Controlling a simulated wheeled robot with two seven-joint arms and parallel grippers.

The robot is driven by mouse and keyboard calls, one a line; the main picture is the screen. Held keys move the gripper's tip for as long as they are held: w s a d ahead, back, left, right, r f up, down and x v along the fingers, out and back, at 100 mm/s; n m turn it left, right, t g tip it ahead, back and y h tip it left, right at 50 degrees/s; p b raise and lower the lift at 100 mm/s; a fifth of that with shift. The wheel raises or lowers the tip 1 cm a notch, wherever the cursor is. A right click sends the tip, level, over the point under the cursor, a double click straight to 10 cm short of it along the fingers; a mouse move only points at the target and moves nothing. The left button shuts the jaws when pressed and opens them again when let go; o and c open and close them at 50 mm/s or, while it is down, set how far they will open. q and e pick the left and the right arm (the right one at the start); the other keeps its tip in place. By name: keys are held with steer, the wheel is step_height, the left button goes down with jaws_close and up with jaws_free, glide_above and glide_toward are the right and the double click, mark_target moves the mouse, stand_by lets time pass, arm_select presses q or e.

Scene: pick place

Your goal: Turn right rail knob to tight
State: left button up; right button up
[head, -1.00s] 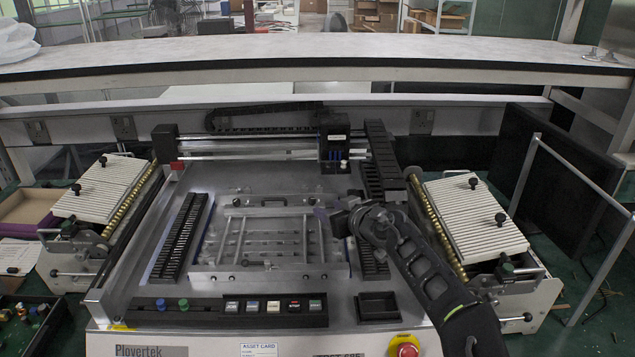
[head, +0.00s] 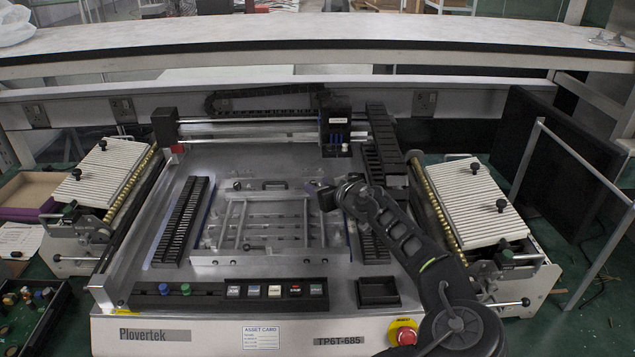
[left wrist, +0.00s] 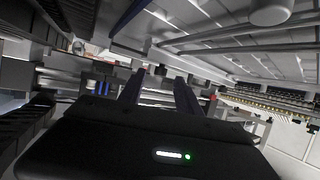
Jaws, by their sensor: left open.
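The rail frame (head: 230,218), with metal rails and crossbars, lies on the grey machine bed. A small dark knob (head: 237,185) sits at its back left, and a small knob (head: 246,247) shows near its front. The right rail (head: 305,222) runs front to back. My left gripper (head: 317,190) is open and near that rail's back end; I cannot tell whether it touches anything. Its two dark fingers (left wrist: 158,92) stand apart with nothing clear between them. A grey rounded cylinder (left wrist: 270,10) shows at the wrist view's top. The right rail knob is not clearly identifiable. My right gripper is out of view.
A black slotted rack (head: 183,222) stands left of the frame, and a black tray (head: 378,291) lies at front right. The gantry head (head: 336,128) is behind. Ribbed feeders (head: 470,203) flank the machine. A red stop button (head: 405,335) is in front.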

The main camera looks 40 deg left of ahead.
arm_select(q)
steer(key=shift+x, duration=0.85)
steer(key=shift+c, duration=0.4)
jaws_close()
